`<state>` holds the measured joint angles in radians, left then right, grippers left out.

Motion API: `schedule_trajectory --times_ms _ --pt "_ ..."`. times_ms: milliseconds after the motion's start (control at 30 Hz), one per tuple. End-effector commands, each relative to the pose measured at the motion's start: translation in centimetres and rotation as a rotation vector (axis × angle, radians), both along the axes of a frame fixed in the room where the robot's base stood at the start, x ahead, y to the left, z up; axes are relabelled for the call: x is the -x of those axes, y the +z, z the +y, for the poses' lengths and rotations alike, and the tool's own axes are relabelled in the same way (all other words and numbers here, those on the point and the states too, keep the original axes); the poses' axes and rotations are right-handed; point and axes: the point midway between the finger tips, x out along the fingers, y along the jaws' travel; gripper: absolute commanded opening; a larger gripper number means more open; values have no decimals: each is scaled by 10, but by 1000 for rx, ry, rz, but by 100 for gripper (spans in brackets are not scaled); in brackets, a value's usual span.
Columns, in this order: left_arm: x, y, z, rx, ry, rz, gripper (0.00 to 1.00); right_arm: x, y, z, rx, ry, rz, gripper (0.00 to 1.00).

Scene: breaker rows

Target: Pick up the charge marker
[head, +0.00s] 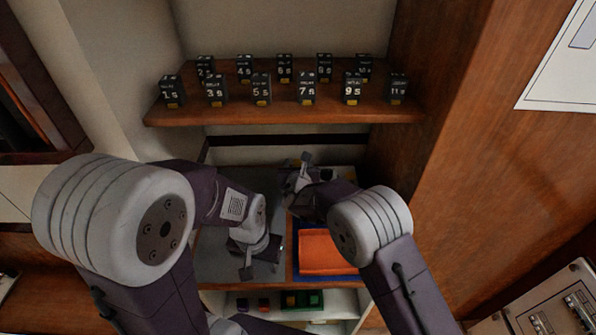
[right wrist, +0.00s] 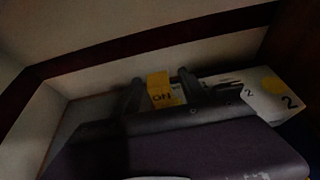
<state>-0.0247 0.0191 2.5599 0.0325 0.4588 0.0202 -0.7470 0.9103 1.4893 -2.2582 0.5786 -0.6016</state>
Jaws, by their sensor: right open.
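In the right wrist view a small yellow piece (right wrist: 160,88) with dark lettering stands between the two fingers of my right gripper (right wrist: 162,90). It may be the charge marker; I cannot read its full label. The right gripper is open, and I cannot see whether either finger touches the piece. In the head view my right gripper (head: 307,169) is at the back of the middle shelf, below the numbered shelf. My left gripper (head: 263,260) is lower and nearer, over the grey surface of that shelf. Its fingers look apart, with nothing visible between them.
Several black numbered blocks (head: 262,90) stand in rows on the wooden upper shelf (head: 290,116). An orange piece (head: 322,252) lies in a blue tray beside the left gripper. Coloured blocks (head: 315,299) sit on the bottom shelf.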

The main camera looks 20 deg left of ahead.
Motion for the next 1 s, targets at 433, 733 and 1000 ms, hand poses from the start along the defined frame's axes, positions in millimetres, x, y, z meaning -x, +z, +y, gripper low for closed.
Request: schedule_trajectory --times_ms 433,733,1000 --pt "0 0 0 0 0 0 36 0 0 0 -1 0 0 0" --pt "0 8 0 0 0 0 36 -2 18 0 -2 -7 -1 0" --pt "0 30 0 0 0 0 36 -6 53 -3 -2 -15 -2 0"
